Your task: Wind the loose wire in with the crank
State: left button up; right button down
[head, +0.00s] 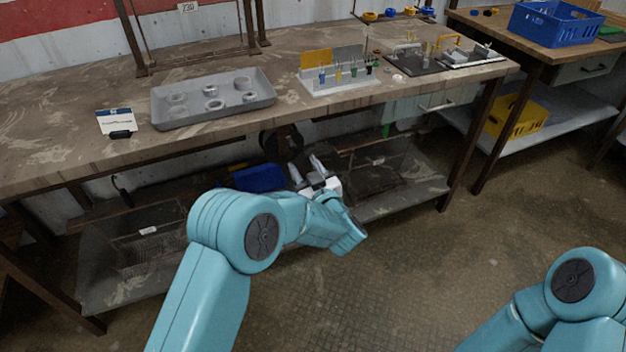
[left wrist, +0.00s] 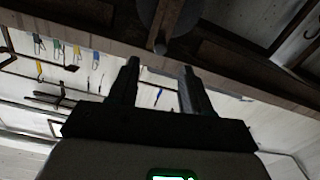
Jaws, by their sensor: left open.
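A dark round part (head: 268,143), which looks like the winding drum, sits under the front edge of the long bench, partly in shadow. In the left wrist view a dark round part with a short post (left wrist: 160,46) shows at the top, just beyond my fingers. I cannot clearly tell the crank handle, and I cannot make out the loose wire. My left gripper (head: 305,168) is open and empty, below and slightly right of the drum, apart from it in the head view. Its two fingers (left wrist: 160,70) point up toward the round part in the wrist view. My right gripper is out of view.
The bench (head: 60,150) carries a grey tray (head: 215,118) of rings, a card (head: 116,122) and a tool holder (head: 340,87). A blue bin (head: 259,178) sits on the low shelf behind my left gripper. The floor in front is clear.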

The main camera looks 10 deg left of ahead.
pick_arm(q)
jog(key=v, duration=0.5)
jog(key=shift+s+d, duration=0.1)
